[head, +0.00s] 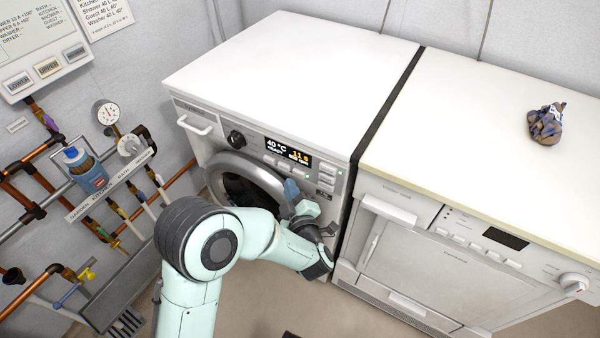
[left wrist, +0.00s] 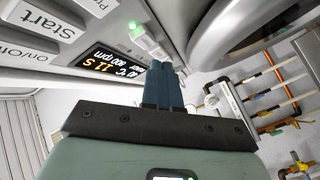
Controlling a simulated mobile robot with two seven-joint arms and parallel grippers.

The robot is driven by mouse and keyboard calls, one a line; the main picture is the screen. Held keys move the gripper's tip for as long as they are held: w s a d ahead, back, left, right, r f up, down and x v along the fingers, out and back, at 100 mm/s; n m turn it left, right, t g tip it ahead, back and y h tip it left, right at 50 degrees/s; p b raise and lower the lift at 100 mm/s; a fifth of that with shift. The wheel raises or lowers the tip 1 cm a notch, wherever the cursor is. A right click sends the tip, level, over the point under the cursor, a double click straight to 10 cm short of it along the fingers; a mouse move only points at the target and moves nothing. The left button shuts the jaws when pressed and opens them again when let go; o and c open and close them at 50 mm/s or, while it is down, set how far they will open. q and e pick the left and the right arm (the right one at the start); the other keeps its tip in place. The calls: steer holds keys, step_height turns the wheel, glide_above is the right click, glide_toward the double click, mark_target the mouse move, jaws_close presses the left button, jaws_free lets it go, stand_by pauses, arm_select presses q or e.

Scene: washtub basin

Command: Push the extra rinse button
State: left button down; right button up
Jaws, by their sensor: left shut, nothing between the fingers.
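The washing machine (head: 290,60) stands in the middle of the head view. Its front panel has a lit display (head: 288,152) reading 40 °C. Small buttons (head: 270,160) sit below the display; no extra rinse label is readable. My left gripper (head: 291,186) is below the panel in front of the machine. In the left wrist view its dark blue fingers (left wrist: 162,68) are shut and empty. They point at a row of white buttons (left wrist: 148,42) beside a green light; I cannot tell whether they touch. A Start button (left wrist: 62,22) is at upper left. My right gripper is out of view.
A dryer (head: 455,250) stands to the right, with a crumpled bag (head: 547,124) on top. The round washer door (head: 245,180) is beside my arm. Pipes, valves and a blue bottle (head: 85,168) are on the left wall. The washer top is clear.

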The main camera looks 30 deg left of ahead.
arm_select(q)
steer(key=s, duration=0.5)
steer(key=shift+s+a+p, duration=0.25)
steer(key=shift+s+p, duration=0.05)
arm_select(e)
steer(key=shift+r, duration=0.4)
